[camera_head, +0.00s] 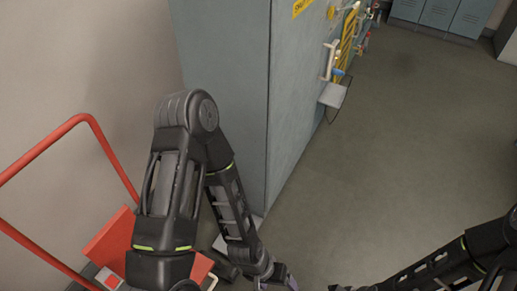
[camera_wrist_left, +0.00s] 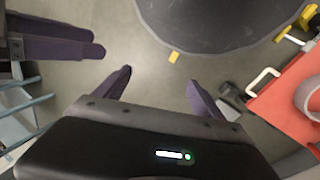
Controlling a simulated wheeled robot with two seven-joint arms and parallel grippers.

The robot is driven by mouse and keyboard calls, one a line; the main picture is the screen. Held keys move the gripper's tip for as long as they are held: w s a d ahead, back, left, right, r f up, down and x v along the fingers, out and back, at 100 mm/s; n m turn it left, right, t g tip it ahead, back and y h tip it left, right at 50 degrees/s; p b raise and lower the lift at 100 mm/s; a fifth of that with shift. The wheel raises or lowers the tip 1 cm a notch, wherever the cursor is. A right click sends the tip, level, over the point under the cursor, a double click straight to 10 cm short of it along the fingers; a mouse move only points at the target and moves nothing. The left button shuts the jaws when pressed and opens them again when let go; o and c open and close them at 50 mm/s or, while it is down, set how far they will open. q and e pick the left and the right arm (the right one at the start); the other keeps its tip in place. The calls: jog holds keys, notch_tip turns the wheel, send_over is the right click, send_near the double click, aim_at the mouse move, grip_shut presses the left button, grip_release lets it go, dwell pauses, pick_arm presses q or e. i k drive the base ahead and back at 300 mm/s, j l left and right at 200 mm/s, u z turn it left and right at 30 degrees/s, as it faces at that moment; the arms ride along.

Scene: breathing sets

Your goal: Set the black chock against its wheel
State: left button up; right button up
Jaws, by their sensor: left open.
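My left gripper (camera_head: 277,284) is at the bottom of the head view, just above the floor. In the left wrist view its two purple fingers (camera_wrist_left: 158,90) are spread, with only bare floor between them. A small dark block (camera_wrist_left: 230,94), which looks like the black chock, lies on the floor just right of the right finger, beside the red cart (camera_wrist_left: 290,98). The dark block also seems to show in the head view (camera_head: 222,266), partly behind my arm. I cannot make out the cart's wheel clearly. Purple fingers of my right gripper (camera_wrist_left: 60,38) show at the left of the wrist view, close together.
The red cart's tube handle (camera_head: 75,120) rises at the left of the head view near the wall. A tall grey-blue cabinet (camera_head: 225,75) stands ahead, with a small shelf (camera_head: 333,95) on its side. Open floor (camera_head: 410,150) lies to the right.

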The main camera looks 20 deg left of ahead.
aim_at(227, 271)
jog(key=k+l, duration=0.4)
jog(key=l, duration=0.15)
jog(key=k+l, duration=0.85)
jog(key=l, duration=0.2)
